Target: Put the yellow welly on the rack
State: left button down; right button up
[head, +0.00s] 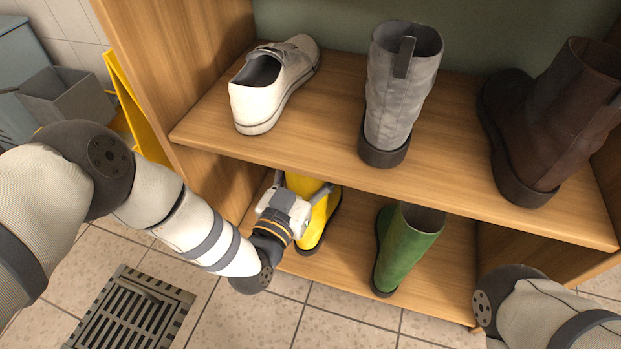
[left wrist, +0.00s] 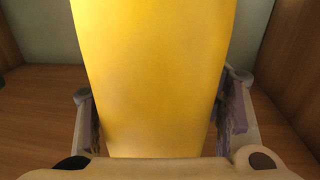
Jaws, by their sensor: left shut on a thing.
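The yellow welly (head: 318,222) is at the left of the rack's lower shelf, its top part hidden by the upper shelf in the head view. Its sole appears to be at the lower shelf's surface; I cannot tell whether it touches. My left gripper (head: 305,200) is shut on the welly's shaft, with a finger on each side. In the left wrist view the yellow shaft (left wrist: 153,75) fills the space between the fingers. The wooden rack (head: 300,130) has an upper and a lower shelf. My right gripper is out of view; only part of my right arm shows at the lower right.
A green welly (head: 405,248) stands on the lower shelf, right of the yellow one. The upper shelf holds a white shoe (head: 262,95), a grey boot (head: 397,90) and a brown boot (head: 545,125). A floor drain (head: 130,312) lies in front at left.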

pick_arm(q)
jog(key=shift+f+b, duration=0.8)
jog(key=shift+f, duration=0.65)
jog(key=shift+f, duration=0.2)
jog(key=shift+c, duration=2.2)
grip_release()
jog(key=p+v, duration=0.5)
jog(key=v, duration=0.7)
